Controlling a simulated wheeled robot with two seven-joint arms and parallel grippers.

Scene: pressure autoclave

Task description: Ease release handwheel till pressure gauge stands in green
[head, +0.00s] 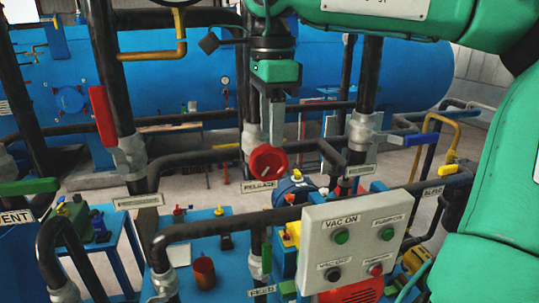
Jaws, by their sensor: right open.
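The red release handwheel (267,161) sits on a dark vertical pipe in the middle of the head view, just above a plate marked RELEASE (259,187). My right gripper (270,138) comes down from the top with its grey fingers pointing at the handwheel. It is open, and its fingertips are at the wheel's upper edge; I cannot tell whether they touch it. A small round dial (225,80) shows on the blue vessel behind, too small to read its needle or any green band. I cannot tell whether it is the pressure gauge. My left gripper is not in view.
Dark pipes stand close on both sides of the handwheel. A red lever (102,115) is on the left pipe and a blue lever (420,139) on the right. A grey control box (355,243) with several buttons stands in front at lower right. My green right arm covers the right side.

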